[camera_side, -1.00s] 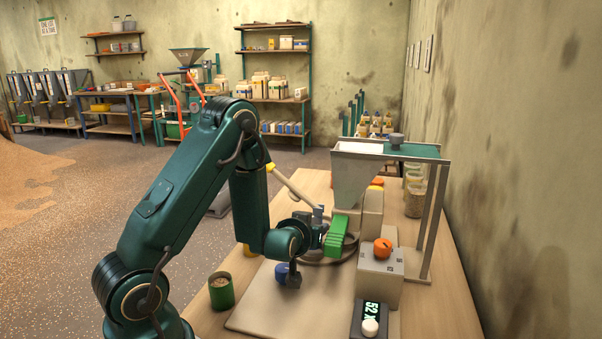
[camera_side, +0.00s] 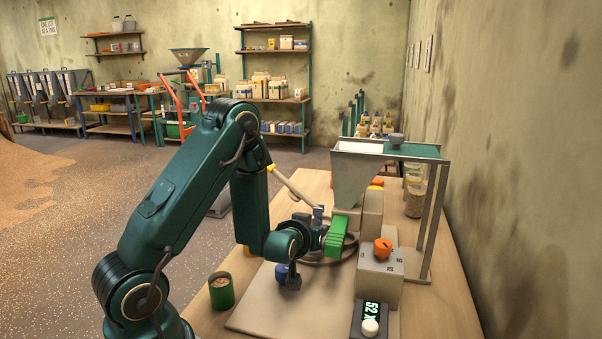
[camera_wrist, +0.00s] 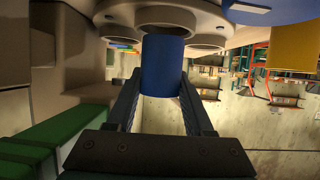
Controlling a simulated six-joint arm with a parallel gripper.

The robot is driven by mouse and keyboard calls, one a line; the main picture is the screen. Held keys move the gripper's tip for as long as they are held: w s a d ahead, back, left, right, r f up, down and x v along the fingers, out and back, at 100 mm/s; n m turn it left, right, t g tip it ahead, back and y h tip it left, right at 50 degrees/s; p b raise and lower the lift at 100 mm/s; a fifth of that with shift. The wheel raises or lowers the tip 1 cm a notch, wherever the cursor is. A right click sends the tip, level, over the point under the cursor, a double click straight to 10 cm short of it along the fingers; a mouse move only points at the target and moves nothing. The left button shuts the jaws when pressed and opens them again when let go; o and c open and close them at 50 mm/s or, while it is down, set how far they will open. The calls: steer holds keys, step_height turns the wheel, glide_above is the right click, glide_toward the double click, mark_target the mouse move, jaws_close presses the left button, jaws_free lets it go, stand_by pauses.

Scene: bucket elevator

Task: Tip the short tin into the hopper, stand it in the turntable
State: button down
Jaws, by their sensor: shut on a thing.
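My gripper (camera_side: 293,283) is shut on a blue tin (camera_wrist: 163,65). The tin also shows in the side view (camera_side: 281,271), low over the beige base plate and partly hidden by the gripper. In the wrist view the tin lies between both fingers, its far end in front of a grey ring of the turntable (camera_wrist: 167,15). I cannot tell whether it touches the ring. In the side view the turntable (camera_side: 318,260) is partly hidden behind my wrist. The grey hopper (camera_side: 355,180) stands behind it to the right.
A green tin with pale contents (camera_side: 221,291) stands on the table at the front left. A green ribbed part (camera_side: 336,237) is beside my wrist. A control box with an orange knob (camera_side: 382,248) and a display (camera_side: 371,317) stand to the right.

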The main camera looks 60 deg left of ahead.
steer(key=shift+f, duration=0.85)
stand_by(0.4)
steer(key=shift+c, duration=1)
jaws_free()
